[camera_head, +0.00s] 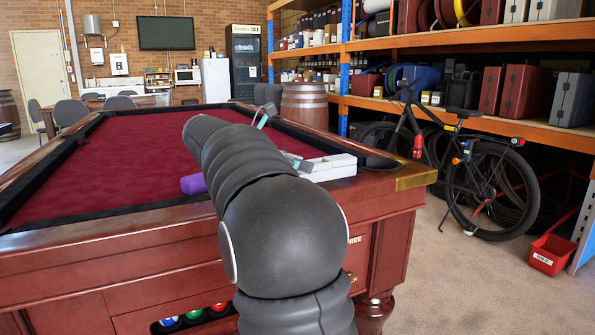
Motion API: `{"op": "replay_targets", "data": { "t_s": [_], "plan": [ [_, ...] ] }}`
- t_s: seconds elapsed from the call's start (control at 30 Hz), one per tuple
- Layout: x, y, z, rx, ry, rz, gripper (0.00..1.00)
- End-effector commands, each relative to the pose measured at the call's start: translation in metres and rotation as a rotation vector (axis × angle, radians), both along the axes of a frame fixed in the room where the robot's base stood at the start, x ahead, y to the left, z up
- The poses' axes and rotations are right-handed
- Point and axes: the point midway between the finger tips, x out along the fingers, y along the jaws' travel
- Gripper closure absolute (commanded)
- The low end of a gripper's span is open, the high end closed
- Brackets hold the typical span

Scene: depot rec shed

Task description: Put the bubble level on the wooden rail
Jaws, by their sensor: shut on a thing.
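A pale white, long block with recesses, which looks like the bubble level (337,170), is at the right near corner of the pool table, by the wooden rail (380,184). Its left end is hidden behind my arm. My gripper (297,161) is mostly hidden behind my arm too. A grey-teal part of it shows against the block's left end, and it appears shut on the block. Whether the block touches the rail I cannot tell. A purple object (192,184) shows left of my arm, partly hidden, over the red cloth.
The pool table's red cloth (110,165) is clear on the left. Black cushions (40,186) border it. A bicycle (480,165) and loaded shelves stand to the right, with a red bin (549,255) on the floor. A barrel (305,103) stands beyond the table.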

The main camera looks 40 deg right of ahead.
Motion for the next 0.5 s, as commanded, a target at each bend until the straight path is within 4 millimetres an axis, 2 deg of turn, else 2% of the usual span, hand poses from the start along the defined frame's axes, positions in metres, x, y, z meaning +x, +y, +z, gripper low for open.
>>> {"op": "replay_targets", "data": {
  "t_s": [0.1, 0.47, 0.5],
  "plan": [
    [-0.0005, -0.0001, -0.0122, -0.001, 0.0, 0.0, 1.0],
    [-0.0004, -0.0002, -0.0148, -0.001, -0.001, 0.001, 1.0],
    [-0.0002, -0.0001, -0.0162, 0.0, 0.0, 0.0, 0.5]
  ]
}}
